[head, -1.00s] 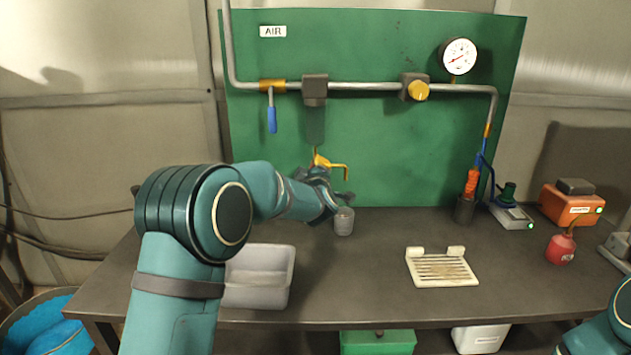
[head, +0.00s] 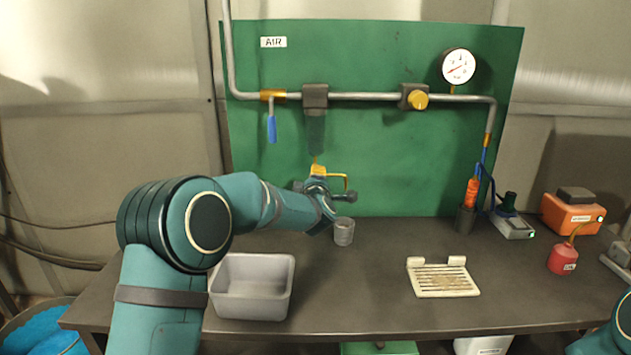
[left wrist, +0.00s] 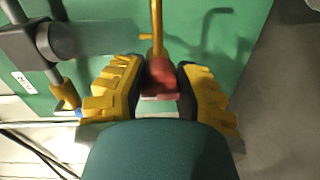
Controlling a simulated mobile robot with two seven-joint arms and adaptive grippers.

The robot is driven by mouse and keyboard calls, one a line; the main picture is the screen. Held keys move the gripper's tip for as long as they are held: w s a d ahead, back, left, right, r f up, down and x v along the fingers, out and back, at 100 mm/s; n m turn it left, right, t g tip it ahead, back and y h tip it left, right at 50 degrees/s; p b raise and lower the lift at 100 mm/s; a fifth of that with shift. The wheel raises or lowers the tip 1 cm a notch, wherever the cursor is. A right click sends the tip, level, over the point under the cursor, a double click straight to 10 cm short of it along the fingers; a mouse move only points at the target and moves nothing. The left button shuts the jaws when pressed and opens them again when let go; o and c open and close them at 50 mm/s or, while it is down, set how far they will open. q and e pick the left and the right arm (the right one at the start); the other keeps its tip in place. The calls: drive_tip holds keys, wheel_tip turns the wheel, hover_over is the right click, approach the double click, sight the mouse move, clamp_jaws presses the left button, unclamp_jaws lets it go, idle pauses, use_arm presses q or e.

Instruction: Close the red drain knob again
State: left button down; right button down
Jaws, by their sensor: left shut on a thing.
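The red drain knob (left wrist: 160,76) shows in the left wrist view, under the yellow brass drain pipe. My left gripper (left wrist: 160,88) has its yellow-padded fingers on both sides of the knob and is shut on it. In the head view my left gripper (head: 320,187) is at the drain below the filter (head: 315,128), and it hides the knob there. The bent brass drain pipe (head: 345,182) shows just right of it. Only a piece of my right arm shows at the lower right; its gripper is out of view.
A grey cup (head: 344,232) stands on the bench (head: 350,285) below the drain. A grey bin (head: 252,312) is at the front left and a slotted cream tray (head: 445,290) at the right. A blue-handled valve (head: 272,129) hangs left of the filter. The bench middle is clear.

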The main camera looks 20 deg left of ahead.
use_arm(q)
drive_tip(key=shift+d+r, duration=0.1)
drive_tip(key=shift+r, duration=0.05)
drive_tip(key=c, duration=0.6)
unclamp_jaws()
drive_tip(key=v, duration=1.2)
